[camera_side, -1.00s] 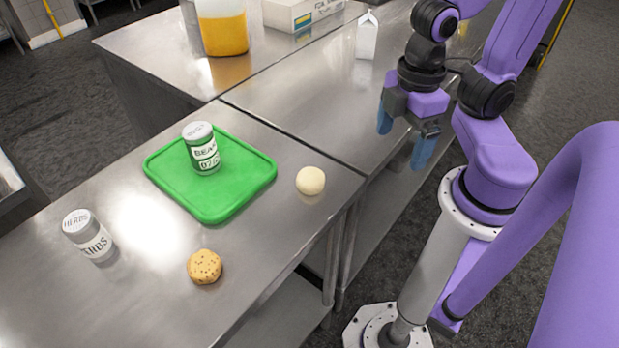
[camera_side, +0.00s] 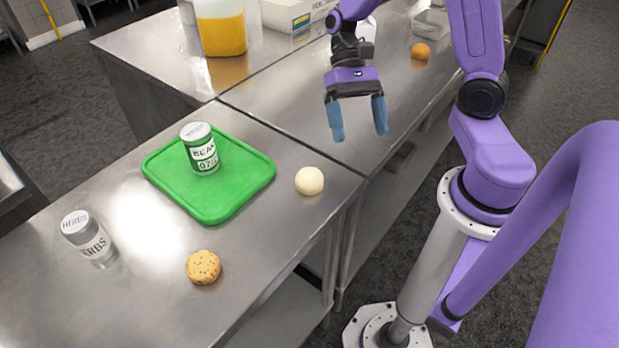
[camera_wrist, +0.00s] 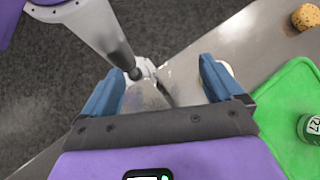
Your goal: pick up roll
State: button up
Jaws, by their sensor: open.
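A pale round roll (camera_side: 309,181) sits on the steel table near its right edge, just right of the green tray. A tan speckled roll (camera_side: 203,267) lies nearer the front edge; it also shows at the top right of the wrist view (camera_wrist: 307,17). Which of them the task means, I cannot tell. My gripper (camera_side: 360,135) is open and empty, pointing down, above and to the right of the pale roll. In the wrist view my gripper's fingers (camera_wrist: 162,66) are spread, and the right finger hides most of the pale roll (camera_wrist: 229,69).
The green tray (camera_side: 225,204) holds a labelled green-and-white can (camera_side: 202,150). A herbs can (camera_side: 88,238) stands at the left. On the further counters are an orange-filled container (camera_side: 222,30), a white box (camera_side: 297,14), an orange round item (camera_side: 421,51) and a clear container (camera_side: 431,22).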

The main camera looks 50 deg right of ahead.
jog(key=w+d+m+t+y, duration=0.1)
jog(key=w+d+m+y, duration=0.1)
jog(key=w+m, duration=0.1)
jog(key=w+d+f+m+t+y, duration=0.1)
jog(key=w+d+m+y, duration=0.1)
jog(key=m+y, duration=0.1)
jog(key=w+d+f+m+t+y, duration=0.1)
jog(key=w+d+m+y, duration=0.1)
jog(key=w+m, duration=0.1)
jog(key=shift+w+d+m+t+y, duration=0.3)
jog(key=shift+w+m+t, duration=0.1)
jog(key=shift+m, duration=0.2)
send_near(313, 167)
jog(key=x, duration=0.5)
jog(key=shift+w+f, duration=0.2)
jog(key=shift+f, duration=0.2)
jog(key=x, duration=0.4)
jog(key=shift+s, duration=0.25)
jog(key=shift+s+a+f, duration=0.1)
jog(key=shift+a+f, duration=0.1)
jog(key=shift+a, duration=0.35)
jog(key=c, duration=1.1)
jog(key=shift+r, duration=0.15)
jog(key=shift+r, duration=4.9)
